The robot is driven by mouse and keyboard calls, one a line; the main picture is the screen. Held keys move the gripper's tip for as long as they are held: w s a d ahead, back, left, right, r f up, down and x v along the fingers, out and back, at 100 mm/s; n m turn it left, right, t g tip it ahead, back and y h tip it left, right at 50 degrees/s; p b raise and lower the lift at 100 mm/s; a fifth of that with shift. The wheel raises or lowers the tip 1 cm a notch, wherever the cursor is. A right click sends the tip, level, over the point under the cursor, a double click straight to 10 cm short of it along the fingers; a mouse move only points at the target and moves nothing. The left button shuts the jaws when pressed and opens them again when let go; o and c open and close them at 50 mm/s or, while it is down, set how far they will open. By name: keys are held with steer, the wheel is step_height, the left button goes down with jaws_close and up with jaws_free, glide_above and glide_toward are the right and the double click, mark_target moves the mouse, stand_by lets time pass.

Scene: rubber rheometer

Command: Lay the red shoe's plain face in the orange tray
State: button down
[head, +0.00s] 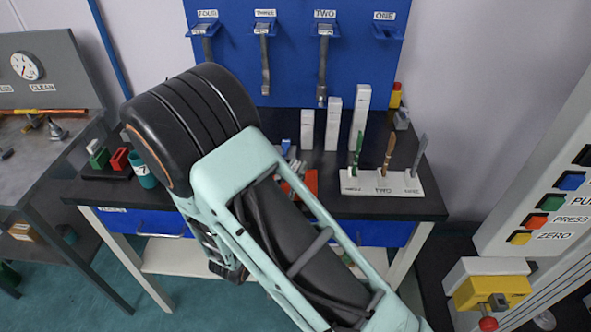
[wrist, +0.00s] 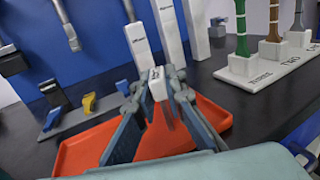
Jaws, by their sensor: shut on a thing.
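The orange tray (wrist: 75,155) lies on the dark bench below my gripper (wrist: 157,92). A small part of it shows past my arm in the head view (head: 311,183). My gripper is shut on a small white piece (wrist: 157,85) with dark lettering, which sits between the fingertips over the far part of the tray. I cannot tell whether this piece belongs to the red shoe. A red block (head: 119,160) stands in a dark holder at the bench's left end, beside a green one; I cannot tell whether it is the red shoe.
White blocks of rising height (head: 333,124) stand behind the tray. A white stand (head: 400,184) with several upright tools is to the right. A grey rack (wrist: 92,113) with yellow and blue parts is left of the tray. A blue tool board (head: 290,70) rises behind.

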steer(key=c, duration=2)
jaws_free()
steer(key=shift+f, duration=0.1)
steer(key=shift+r, duration=0.2)
steer(key=v, duration=1.2)
